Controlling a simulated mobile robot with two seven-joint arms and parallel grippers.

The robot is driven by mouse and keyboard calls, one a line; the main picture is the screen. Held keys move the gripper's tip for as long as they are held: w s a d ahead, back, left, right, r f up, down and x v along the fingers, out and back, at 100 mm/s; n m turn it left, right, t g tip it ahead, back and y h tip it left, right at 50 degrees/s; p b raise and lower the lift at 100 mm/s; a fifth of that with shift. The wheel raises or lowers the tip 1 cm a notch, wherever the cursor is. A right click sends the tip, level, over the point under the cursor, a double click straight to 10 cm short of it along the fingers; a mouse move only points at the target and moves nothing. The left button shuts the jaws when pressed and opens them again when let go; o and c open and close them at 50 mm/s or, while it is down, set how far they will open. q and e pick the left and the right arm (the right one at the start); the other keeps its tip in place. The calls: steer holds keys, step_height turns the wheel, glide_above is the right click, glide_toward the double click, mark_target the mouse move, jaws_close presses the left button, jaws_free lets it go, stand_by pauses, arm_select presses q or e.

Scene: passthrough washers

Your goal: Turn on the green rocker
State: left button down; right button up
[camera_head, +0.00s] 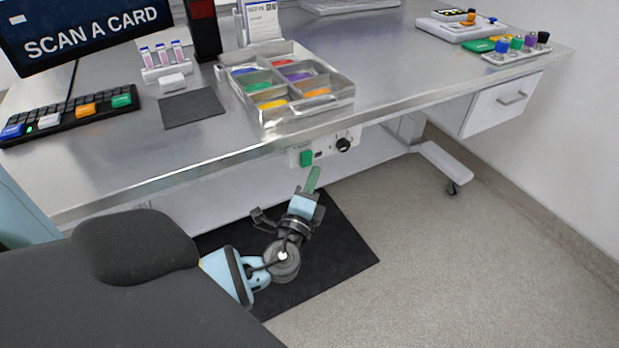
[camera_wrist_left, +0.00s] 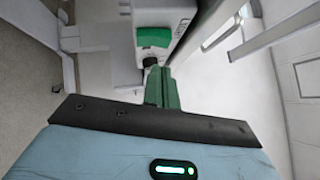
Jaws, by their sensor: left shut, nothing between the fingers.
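The green rocker (camera_head: 306,158) sits on a white control panel (camera_head: 325,148) under the table's front edge. It also shows in the left wrist view (camera_wrist_left: 153,37), just beyond the fingertips. I cannot tell which way it is tipped. My left gripper (camera_head: 313,172) is shut and empty, with its green fingers pointing up toward the panel. In the head view the tips appear just below and right of the rocker. In the wrist view the left gripper (camera_wrist_left: 160,70) shows a gap to the rocker. My right gripper is not in view.
A black knob (camera_head: 343,145) sits on the panel right of the rocker. The steel table (camera_head: 390,70) overhangs it, carrying a compartment tray (camera_head: 340,92), a button keyboard (camera_head: 70,118) and a screen (camera_head: 90,30). A drawer (camera_head: 500,103) is at the right. The floor (camera_head: 450,260) at right is clear.

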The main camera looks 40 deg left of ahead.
mark_target(310, 156)
arm_select(q)
steer(key=shift+w+a+r, duration=0.2)
steer(key=shift+a, duration=0.4)
steer(key=shift+w+a+r, duration=0.2)
steer(key=shift+a, duration=0.35)
steer(key=shift+w+a+r+n+g+p, duration=0.1)
steer(key=shift+a+r+n+g+p, duration=0.3)
steer(key=shift+p, duration=0.5)
steer(key=shift+d+f, duration=0.1)
steer(key=shift+f, duration=0.05)
